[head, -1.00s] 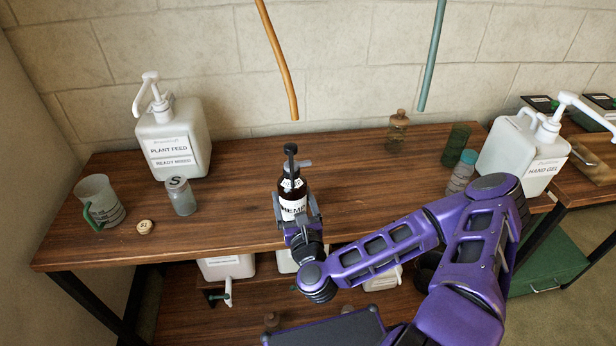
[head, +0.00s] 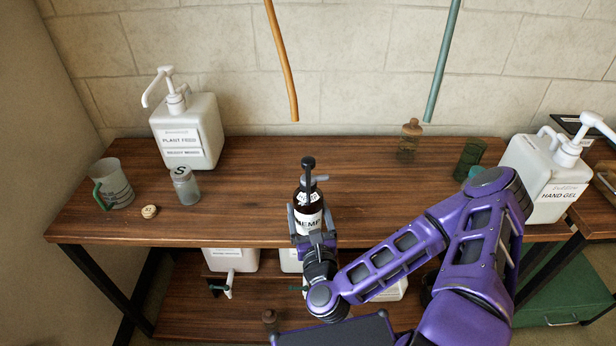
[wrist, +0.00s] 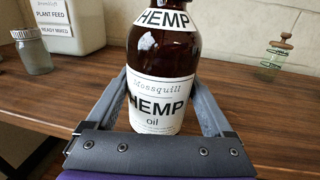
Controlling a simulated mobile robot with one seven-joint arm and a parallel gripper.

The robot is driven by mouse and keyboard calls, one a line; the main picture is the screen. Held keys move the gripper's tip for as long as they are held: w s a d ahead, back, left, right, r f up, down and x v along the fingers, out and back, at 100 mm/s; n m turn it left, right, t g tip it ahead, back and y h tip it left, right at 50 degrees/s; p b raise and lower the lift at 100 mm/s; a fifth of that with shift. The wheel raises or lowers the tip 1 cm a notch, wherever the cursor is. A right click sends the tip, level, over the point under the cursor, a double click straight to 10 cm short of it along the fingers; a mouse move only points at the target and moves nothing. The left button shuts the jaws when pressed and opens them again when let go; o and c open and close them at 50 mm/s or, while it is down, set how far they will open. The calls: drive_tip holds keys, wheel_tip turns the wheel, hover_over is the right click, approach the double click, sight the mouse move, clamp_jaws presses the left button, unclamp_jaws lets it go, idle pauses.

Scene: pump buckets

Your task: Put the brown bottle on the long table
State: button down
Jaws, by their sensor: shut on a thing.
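The brown bottle (head: 308,206) has a white HEMP oil label and a black pump top. My gripper (head: 311,226) is shut on its lower part, with one finger on each side. In the wrist view the bottle (wrist: 160,85) stands upright between the fingers of my gripper (wrist: 165,115). The long table (head: 270,215) is a dark wood top behind and around the bottle. The bottle is at its front edge in the head view. I cannot tell whether its base touches the wood.
A PLANT FEED pump bucket (head: 188,135), a mug (head: 112,185), a small jar (head: 185,187) and a round tag (head: 149,211) stand at left. A HAND GEL bucket (head: 545,180), a green glass (head: 469,156) and a glass bottle (head: 409,142) stand at right. The table's middle is clear.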

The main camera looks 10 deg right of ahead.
drive_tip(key=w, duration=1)
drive_tip(key=w+p, duration=0.1)
drive_tip(key=w, duration=0.4)
drive_tip(key=shift+d+r, duration=0.15)
drive_tip(key=shift+d, duration=0.1)
drive_tip(key=w, duration=0.2)
drive_tip(key=shift+w, duration=0.4)
drive_tip(key=shift+f, duration=0.8)
drive_tip(key=shift+d+f, duration=0.1)
drive_tip(key=shift+f, duration=0.05)
drive_tip(key=shift+c, duration=1)
unclamp_jaws()
drive_tip(key=shift+s+f+b, duration=0.1)
drive_tip(key=shift+b, duration=0.2)
drive_tip(key=shift+o, duration=1)
